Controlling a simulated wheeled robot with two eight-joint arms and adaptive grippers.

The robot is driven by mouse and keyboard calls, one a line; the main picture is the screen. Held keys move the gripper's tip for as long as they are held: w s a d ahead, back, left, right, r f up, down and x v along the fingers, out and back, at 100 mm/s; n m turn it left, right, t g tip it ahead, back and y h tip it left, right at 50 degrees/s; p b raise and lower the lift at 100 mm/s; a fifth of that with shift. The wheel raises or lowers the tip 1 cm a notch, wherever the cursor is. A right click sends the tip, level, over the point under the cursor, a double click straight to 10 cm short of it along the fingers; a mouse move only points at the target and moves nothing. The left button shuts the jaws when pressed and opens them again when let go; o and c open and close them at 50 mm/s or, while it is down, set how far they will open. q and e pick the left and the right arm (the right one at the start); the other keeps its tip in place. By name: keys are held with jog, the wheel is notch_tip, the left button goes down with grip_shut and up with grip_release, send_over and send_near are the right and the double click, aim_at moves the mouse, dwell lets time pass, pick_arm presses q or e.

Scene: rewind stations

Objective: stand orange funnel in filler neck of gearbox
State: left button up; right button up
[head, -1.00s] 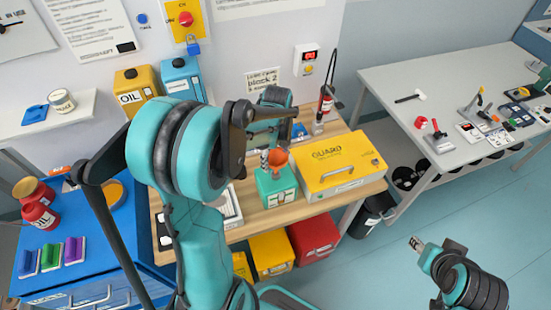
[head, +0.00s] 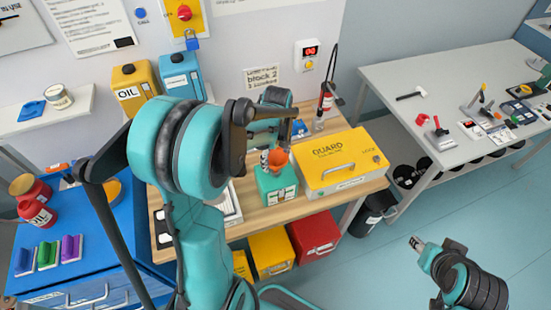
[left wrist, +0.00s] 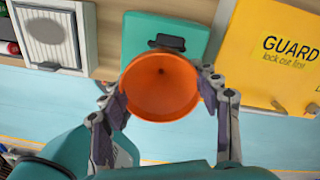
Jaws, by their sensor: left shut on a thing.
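The orange funnel (head: 278,158) is held at the top of the teal gearbox (head: 277,184) on the wooden bench. In the left wrist view the funnel's wide mouth (left wrist: 160,88) faces the camera, and the gearbox top (left wrist: 190,25) lies behind it with a black fitting at the funnel's rim. My left gripper (left wrist: 162,92) is shut on the funnel, one finger on each side. The funnel's spout and the filler neck are hidden, so I cannot tell whether the spout is in the neck. My right gripper (head: 417,243) is over the floor, away from the bench; its jaws are too small to judge.
A yellow GUARD box (head: 340,165) stands close to the gearbox's right. A white-framed panel (left wrist: 48,38) lies left of it. Red (head: 315,235) and yellow bins stand below the bench. A blue cabinet (head: 85,225) is at the left. Open floor lies at the right.

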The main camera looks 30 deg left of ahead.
dwell(0.3)
pick_arm(q)
jog(key=o, duration=1.1)
jog(key=shift+o, duration=0.2)
jog(key=shift+r+p, duration=2.5)
jog(key=shift+r, duration=1)
jog(key=shift+f, duration=0.1)
